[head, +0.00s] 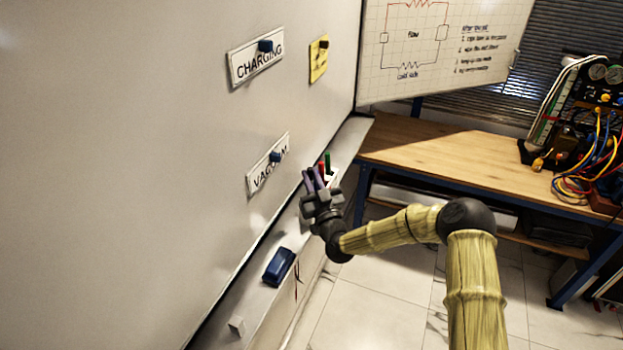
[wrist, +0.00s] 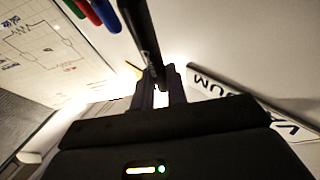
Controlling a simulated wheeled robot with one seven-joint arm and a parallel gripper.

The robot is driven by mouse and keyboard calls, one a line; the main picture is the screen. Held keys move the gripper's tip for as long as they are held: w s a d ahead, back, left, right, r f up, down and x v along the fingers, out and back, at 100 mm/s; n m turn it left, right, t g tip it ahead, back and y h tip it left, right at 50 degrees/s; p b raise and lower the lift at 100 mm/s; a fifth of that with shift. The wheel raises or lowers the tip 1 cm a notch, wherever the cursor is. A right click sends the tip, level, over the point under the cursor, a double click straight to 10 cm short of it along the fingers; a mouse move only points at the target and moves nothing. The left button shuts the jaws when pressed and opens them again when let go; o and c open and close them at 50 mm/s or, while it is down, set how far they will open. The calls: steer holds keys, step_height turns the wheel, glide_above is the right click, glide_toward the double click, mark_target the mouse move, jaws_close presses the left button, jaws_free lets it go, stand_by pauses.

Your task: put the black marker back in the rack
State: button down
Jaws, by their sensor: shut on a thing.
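My gripper (head: 313,180) is beside the whiteboard, above the ledge along its lower edge. In the wrist view, my gripper (wrist: 160,92) is shut on the black marker (wrist: 143,38), which extends away from the fingers toward the top of the picture. In the head view I cannot clearly make out the black marker among the fingers. A green marker (head: 327,160) and a red marker (head: 321,169) stand upright just beyond my gripper. The wrist view also shows a blue marker (wrist: 106,14) beside them. The rack itself is mostly hidden behind my gripper.
The whiteboard (head: 150,150) rises on the left, with CHARGING (head: 256,63) and VACUUM (head: 266,172) signs and a yellow note (head: 318,60). A blue eraser (head: 279,266) and a small white block (head: 236,325) lie on the ledge. A wooden bench (head: 440,150) stands at right.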

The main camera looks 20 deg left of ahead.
mark_target(312, 168)
steer(key=shift+f+b, duration=1.7)
steer(key=shift+b, duration=0.1)
steer(key=c, duration=0.7)
jaws_free()
steer(key=shift+c, duration=0.2)
steer(key=shift+r+p, duration=1.05)
steer(key=shift+r, duration=2.35)
step_height(312, 168, up, 3)
steer(key=shift+r+p, duration=0.15)
steer(key=shift+p, duration=0.25)
